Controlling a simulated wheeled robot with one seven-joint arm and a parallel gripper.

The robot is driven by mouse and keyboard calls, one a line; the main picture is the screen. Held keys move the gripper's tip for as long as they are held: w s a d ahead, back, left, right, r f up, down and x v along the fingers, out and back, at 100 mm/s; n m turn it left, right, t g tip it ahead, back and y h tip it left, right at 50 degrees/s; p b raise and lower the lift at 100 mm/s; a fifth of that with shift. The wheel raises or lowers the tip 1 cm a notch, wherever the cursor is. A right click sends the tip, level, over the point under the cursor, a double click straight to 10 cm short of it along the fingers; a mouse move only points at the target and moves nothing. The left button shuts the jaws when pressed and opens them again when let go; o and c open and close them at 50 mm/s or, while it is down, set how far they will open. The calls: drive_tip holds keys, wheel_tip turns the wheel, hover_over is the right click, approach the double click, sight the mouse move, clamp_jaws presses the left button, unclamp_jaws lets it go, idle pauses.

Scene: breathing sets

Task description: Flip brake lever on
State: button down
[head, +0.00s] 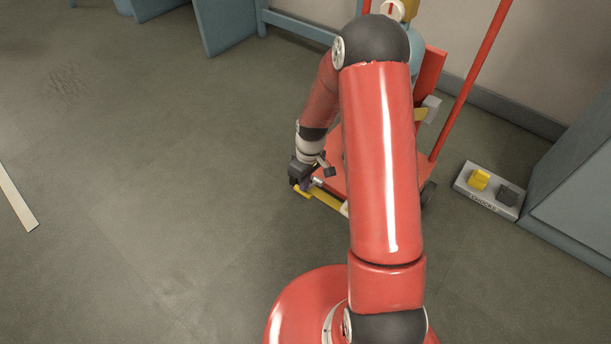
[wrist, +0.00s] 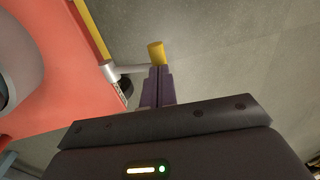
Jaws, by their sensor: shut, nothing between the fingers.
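The brake lever is a thin grey arm with a yellow end (wrist: 156,53), running out from a grey round pivot (wrist: 110,71) on the side of the red cart (wrist: 62,95). In the head view the red cart (head: 337,160) is partly hidden behind my arm. My gripper (wrist: 160,70) is shut and empty, its dark purple fingers side by side. In the wrist picture the fingertips are right by the lever's yellow end; I cannot tell whether they touch. In the head view my gripper (head: 304,187) is low at the cart's near left corner, and the lever is hard to make out.
A yellow bar (head: 327,199) runs along the cart's near edge. A grey chock tray (head: 487,205) with a yellow chock (head: 479,179) and a dark chock (head: 507,195) lies to the right, beside a blue-grey cabinet (head: 580,185).

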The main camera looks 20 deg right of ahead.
idle(0.4)
drive_tip(key=shift+s+a+f+t+h+b, duration=0.2)
drive_tip(key=shift+a+f+h+b, duration=0.15)
drive_tip(key=shift+b, duration=0.2)
drive_tip(key=shift+s+a+f+t+h+b, duration=0.15)
drive_tip(key=shift+f+t+h+b, duration=0.1)
drive_tip(key=shift+f+b, duration=0.25)
wheel_tip(320, 180, down, 6)
drive_tip(key=s+a+b, duration=0.1)
drive_tip(key=b, duration=0.3)
drive_tip(key=shift+a+f+b, duration=0.25)
drive_tip(key=shift+b, duration=0.15)
idle(1.1)
drive_tip(key=s+a+r+p, duration=0.2)
drive_tip(key=r, duration=0.4)
drive_tip(key=s+a+r+p, duration=0.1)
drive_tip(key=a+r+p, duration=0.1)
drive_tip(key=r, duration=0.4)
drive_tip(key=shift+s+a+r, duration=0.25)
drive_tip(key=shift+s+a, duration=0.15)
drive_tip(key=shift+a, duration=0.1)
